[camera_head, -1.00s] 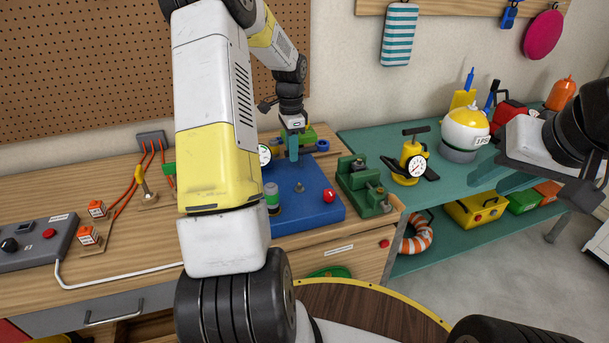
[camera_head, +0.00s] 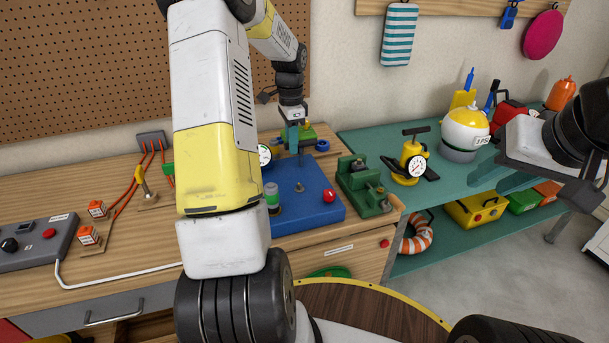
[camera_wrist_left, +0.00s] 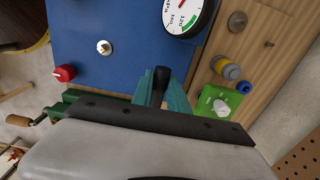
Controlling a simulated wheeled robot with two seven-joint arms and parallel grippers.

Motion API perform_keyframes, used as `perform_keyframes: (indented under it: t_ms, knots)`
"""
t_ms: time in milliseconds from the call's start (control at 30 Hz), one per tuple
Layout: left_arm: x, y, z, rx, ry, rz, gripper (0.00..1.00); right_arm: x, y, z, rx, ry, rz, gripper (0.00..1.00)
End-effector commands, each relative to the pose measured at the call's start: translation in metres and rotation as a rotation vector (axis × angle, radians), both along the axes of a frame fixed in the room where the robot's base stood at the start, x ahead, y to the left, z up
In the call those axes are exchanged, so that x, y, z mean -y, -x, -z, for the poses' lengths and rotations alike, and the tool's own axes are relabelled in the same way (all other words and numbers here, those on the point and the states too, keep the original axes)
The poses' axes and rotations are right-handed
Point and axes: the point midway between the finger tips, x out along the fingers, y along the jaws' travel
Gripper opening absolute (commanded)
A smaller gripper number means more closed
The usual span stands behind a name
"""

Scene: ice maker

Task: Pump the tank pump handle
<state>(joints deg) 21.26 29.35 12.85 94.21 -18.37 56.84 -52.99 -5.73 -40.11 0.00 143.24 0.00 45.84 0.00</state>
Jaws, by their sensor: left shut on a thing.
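My left gripper (camera_head: 291,134) is above the back of the blue tank base (camera_head: 318,208) on the workbench. In the left wrist view its teal fingers (camera_wrist_left: 161,92) are shut on a black pump handle (camera_wrist_left: 161,77), which stands up between them. The handle's lower part is hidden. A round white gauge (camera_wrist_left: 188,12) is beside it; it shows partly behind my arm in the head view (camera_head: 264,155). A red knob (camera_head: 329,195) and a small metal stud (camera_head: 299,187) are on the base. My right gripper (camera_head: 508,178) is at the right, over the teal table; its opening is unclear.
A green vise-like fixture (camera_head: 364,187) stands right of the blue base. A green block (camera_wrist_left: 218,101) is close behind my left fingers. A yellow pump with a gauge (camera_head: 411,159) and a white-yellow sphere (camera_head: 465,131) stand on the teal table (camera_head: 367,136).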

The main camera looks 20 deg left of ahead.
Motion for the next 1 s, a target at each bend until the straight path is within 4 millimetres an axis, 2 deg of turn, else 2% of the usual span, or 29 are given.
perform_keyframes:
  t_ms: [300,667,1000]
  knots:
    - [-0.001,-0.002,0.025,0.007,-0.001,-0.001,0.00,0.000,0.000,0.000,0.000,0.000,0.000,0.34]
    - [-0.001,-0.002,0.021,0.008,-0.002,-0.001,0.00,0.000,0.000,0.000,0.000,0.000,0.000,0.34]
    - [-0.001,-0.003,-0.002,0.009,-0.003,-0.001,0.00,0.000,0.000,0.000,0.000,0.000,0.000,0.34]
